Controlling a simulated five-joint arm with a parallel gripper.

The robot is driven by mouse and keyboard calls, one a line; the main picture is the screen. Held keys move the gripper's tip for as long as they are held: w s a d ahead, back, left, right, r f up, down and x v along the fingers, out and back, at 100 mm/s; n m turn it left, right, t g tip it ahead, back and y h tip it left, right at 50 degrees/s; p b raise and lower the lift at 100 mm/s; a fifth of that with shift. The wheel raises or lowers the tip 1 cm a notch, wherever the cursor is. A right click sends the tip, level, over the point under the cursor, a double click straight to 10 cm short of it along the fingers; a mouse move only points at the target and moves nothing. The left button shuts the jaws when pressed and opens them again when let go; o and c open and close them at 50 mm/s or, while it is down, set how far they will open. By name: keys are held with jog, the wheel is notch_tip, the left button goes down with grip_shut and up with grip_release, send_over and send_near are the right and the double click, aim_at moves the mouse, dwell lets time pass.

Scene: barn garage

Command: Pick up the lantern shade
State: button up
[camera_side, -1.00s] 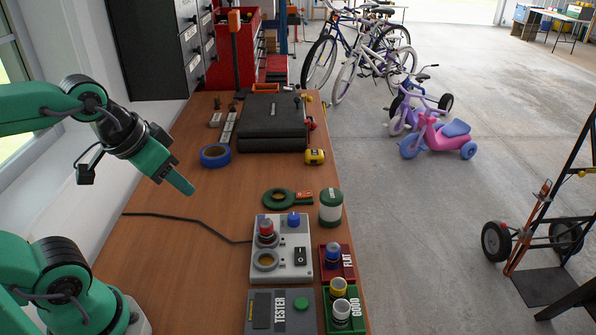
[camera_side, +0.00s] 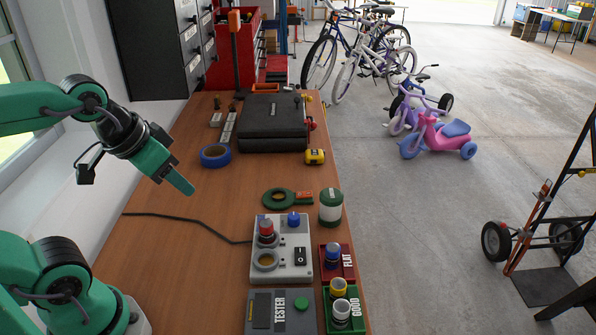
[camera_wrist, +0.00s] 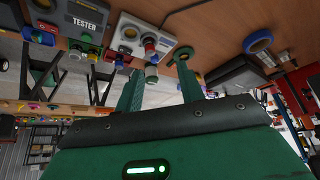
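A short white cylinder with green ends (camera_side: 331,207), which looks like the lantern shade, stands upright near the bench's right edge, behind the red bin. In the wrist view a small green and pale cylinder (camera_wrist: 152,74) shows beyond my fingers, in the gap between them. My gripper (camera_side: 181,183) hangs in the air over the left side of the bench, well to the left of the shade and apart from it. In the wrist view its two green fingers (camera_wrist: 158,84) stand apart with nothing held between them.
A grey box with red and blue knobs (camera_side: 293,261), a green ring-shaped tool (camera_side: 278,198), a red bin (camera_side: 347,258), a green bin (camera_side: 329,321) and a tester (camera_side: 261,327) surround the shade's front and left. Blue tape (camera_side: 215,156) and a black case (camera_side: 273,135) lie farther back. The bench (camera_side: 175,270) is clear at left, except a cable.

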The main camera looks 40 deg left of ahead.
jog(key=o, duration=0.9)
jog(key=m+g, duration=0.4)
send_over(333, 193)
jog(key=s+a, duration=0.3)
jog(key=s, duration=0.3)
notch_tip(333, 193, down, 6)
jog(key=shift+g, duration=0.8)
jog(key=w+d+f, duration=0.1)
jog(key=w+f, duration=0.2)
jog(key=f, duration=0.2)
jog(key=w+d+f, duration=0.1)
jog(key=w+f, duration=0.1)
jog(key=f, duration=0.1)
jog(key=shift+w+d, duration=0.3)
jog(key=shift+d, duration=0.05)
jog(key=shift+w+d+f+m, duration=0.1)
jog(key=shift+w+f+m, duration=0.1)
jog(key=shift+f+m, duration=0.1)
